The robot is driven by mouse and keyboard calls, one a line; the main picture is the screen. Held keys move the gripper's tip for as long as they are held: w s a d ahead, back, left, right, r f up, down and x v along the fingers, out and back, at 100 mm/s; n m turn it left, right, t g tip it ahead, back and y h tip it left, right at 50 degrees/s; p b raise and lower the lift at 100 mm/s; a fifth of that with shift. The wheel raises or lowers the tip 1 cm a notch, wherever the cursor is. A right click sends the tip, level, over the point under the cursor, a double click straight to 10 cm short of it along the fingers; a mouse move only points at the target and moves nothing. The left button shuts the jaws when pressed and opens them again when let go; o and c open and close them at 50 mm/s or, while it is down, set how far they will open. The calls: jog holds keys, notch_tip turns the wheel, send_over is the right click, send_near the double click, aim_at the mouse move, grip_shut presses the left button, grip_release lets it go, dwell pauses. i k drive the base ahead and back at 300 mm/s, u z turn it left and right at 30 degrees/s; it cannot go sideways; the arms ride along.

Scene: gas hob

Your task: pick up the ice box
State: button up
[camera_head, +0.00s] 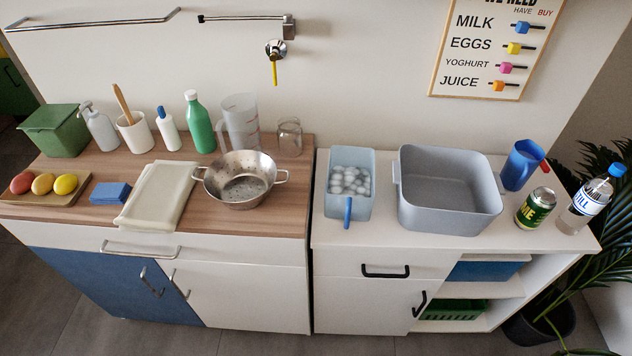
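The ice box (336,206) is a light blue, open-topped bin on the left part of the white counter. It holds several round whitish ice pieces (349,181). A blue handle (348,212), perhaps of a scoop, sticks up at its front edge. The box stands upright, close to the left side of a larger grey tub. My gripper is not in view, and no part of my arm shows.
The grey tub (449,217) stands right of the ice box. A blue jug (519,166), a green can (535,208) and a water bottle (584,206) are further right. A steel colander (240,199) sits on the wooden counter to the left. The white counter's front strip is clear.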

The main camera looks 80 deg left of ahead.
aim_at(350, 188)
jog(key=u, duration=2.05)
jog(key=k, duration=0.4)
jog(key=u, duration=0.5)
jog(key=i, duration=0.5)
